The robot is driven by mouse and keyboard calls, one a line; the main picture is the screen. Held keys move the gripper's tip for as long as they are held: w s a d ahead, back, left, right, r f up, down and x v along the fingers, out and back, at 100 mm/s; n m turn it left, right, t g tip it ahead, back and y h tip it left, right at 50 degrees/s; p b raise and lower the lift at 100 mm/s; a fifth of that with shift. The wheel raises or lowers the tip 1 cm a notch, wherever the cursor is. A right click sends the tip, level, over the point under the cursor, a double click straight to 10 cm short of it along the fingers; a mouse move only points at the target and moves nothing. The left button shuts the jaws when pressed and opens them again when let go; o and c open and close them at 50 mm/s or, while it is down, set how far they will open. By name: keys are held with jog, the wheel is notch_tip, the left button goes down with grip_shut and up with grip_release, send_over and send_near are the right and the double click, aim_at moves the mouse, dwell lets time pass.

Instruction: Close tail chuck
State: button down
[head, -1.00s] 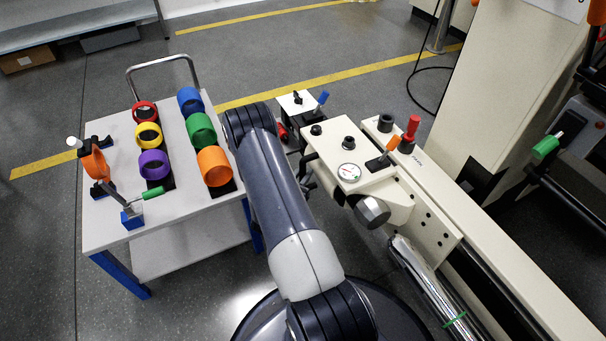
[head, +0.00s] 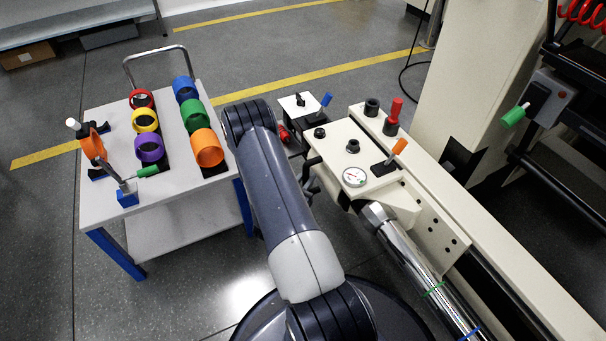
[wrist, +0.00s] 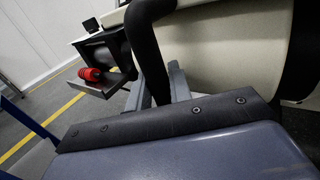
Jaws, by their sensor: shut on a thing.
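The cream tail unit (head: 340,140) stands on its bed in the middle of the head view, with a round gauge and an orange lever (head: 397,149) on top. In the wrist view, my gripper (wrist: 157,92) is shut on a black handle (wrist: 146,40) beside the unit's cream body (wrist: 215,45). The chuck's jaws are not visible.
A white cart (head: 105,215) with coloured rings stands left of my arm. A small side table (head: 300,103) is behind the unit. Floor is free between cart and arm.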

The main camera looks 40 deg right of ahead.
jog(key=shift+s+a+f, duration=0.1)
jog(key=shift+s+a, duration=0.05)
jog(key=shift+s, duration=0.5)
jog(key=c, duration=1.3)
grip_release()
jog(key=shift+c, duration=0.2)
jog(key=shift+a, duration=0.1)
jog(key=p+v, duration=0.2)
jog(key=v, duration=0.8)
jog(key=shift+s+a, duration=0.2)
jog(key=shift+a, duration=0.1)
jog(key=shift+d, duration=0.1)
